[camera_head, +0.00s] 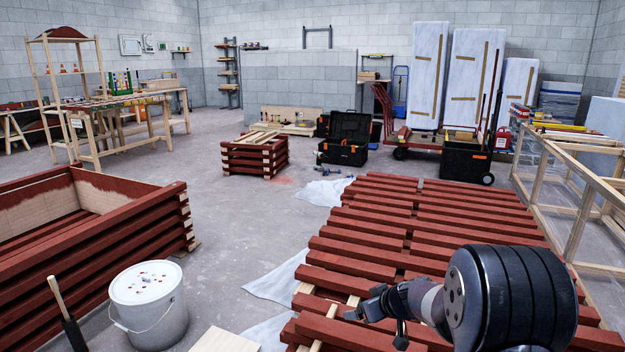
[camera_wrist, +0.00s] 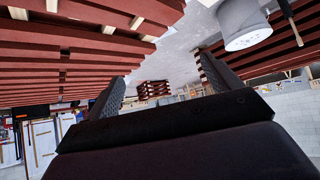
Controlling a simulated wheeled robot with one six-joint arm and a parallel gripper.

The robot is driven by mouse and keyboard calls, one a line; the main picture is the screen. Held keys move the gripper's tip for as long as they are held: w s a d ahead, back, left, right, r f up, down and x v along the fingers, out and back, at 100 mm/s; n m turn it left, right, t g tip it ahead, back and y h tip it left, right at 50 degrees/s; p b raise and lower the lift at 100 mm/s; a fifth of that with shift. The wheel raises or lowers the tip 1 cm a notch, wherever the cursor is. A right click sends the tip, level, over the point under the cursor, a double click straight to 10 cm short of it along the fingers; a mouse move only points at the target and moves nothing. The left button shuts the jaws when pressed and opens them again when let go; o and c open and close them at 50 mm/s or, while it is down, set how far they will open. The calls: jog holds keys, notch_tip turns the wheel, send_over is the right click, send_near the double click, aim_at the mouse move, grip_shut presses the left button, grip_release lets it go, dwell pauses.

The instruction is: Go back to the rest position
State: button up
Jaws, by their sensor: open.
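My gripper (camera_head: 374,318) is at the lower right of the head view, above the near part of a layer of red-painted battens (camera_head: 400,225). My dark, rounded arm link is beside it and hides some battens. In the wrist view my gripper (camera_wrist: 162,68) shows two dark fingers spread apart with nothing between them. The wrist picture is turned over, with the battens (camera_wrist: 60,70) at the upper left. I cannot tell from these frames how far above the battens the gripper is.
A red batten stack (camera_head: 110,245) and a white bucket (camera_head: 150,300) stand at left. A smaller stack (camera_head: 253,157), a black toolbox (camera_head: 345,150) and a loaded cart (camera_head: 425,138) are farther back. A wooden frame (camera_head: 575,190) stands at right. Grey floor is clear mid-left.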

jog(key=s+r+m+t+h+p, duration=0.1)
jog(key=s+r+m+p, duration=0.1)
jog(key=s+r+p, duration=0.6)
jog(key=shift+a+r+m+h+p, duration=0.25)
jog(key=shift+r+m+h+p, duration=0.15)
jog(key=shift+r+p, duration=0.5)
jog(key=shift+s+f, duration=0.15)
jog(key=shift+f, duration=0.05)
